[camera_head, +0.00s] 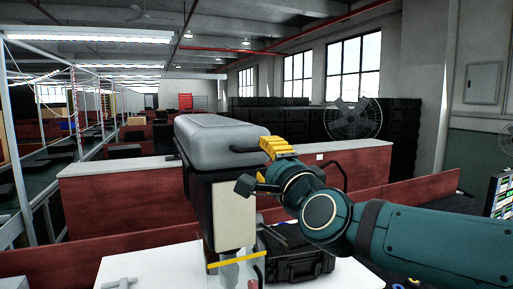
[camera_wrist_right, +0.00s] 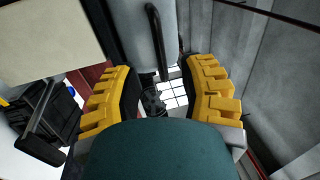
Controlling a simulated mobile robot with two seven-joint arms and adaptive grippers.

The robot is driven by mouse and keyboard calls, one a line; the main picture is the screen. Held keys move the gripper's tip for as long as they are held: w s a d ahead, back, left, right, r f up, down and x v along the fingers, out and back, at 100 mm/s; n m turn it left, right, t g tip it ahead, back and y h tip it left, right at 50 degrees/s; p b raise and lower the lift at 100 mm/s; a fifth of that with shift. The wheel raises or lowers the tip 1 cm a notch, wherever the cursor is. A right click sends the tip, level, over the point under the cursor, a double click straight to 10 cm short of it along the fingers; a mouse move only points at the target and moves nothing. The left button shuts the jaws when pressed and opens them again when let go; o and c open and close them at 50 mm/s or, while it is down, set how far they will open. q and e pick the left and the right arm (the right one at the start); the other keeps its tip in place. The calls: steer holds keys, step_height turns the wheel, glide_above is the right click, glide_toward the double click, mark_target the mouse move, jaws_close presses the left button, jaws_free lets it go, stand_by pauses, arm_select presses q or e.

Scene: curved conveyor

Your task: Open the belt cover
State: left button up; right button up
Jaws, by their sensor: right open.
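The belt cover (camera_head: 215,131) is a grey rounded lid on top of the drill press (camera_head: 232,220). It sits level and looks shut. A black bar handle (camera_head: 243,150) is on its side, and the handle also shows in the wrist view (camera_wrist_right: 156,38). My right gripper (camera_head: 264,163) is open beside the cover's right end. In the wrist view its yellow-padded fingers (camera_wrist_right: 162,72) stand apart, with the handle's lower end between their tips. I cannot tell whether either finger touches it. My left gripper is not in view.
The drill press stands on a white table (camera_head: 140,264). A black case (camera_head: 298,262) lies to its right, under my right arm. Red partitions (camera_head: 110,205) stand behind, and a fan (camera_head: 352,118) is further back. The space above the cover is clear.

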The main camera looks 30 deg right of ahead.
mark_target(258, 150)
steer(key=w, duration=0.2)
steer(key=w+r, duration=0.1)
steer(key=w, duration=0.2)
steer(key=shift+w+d+p, duration=0.15)
steer(key=shift+w+p, duration=0.15)
jaws_close()
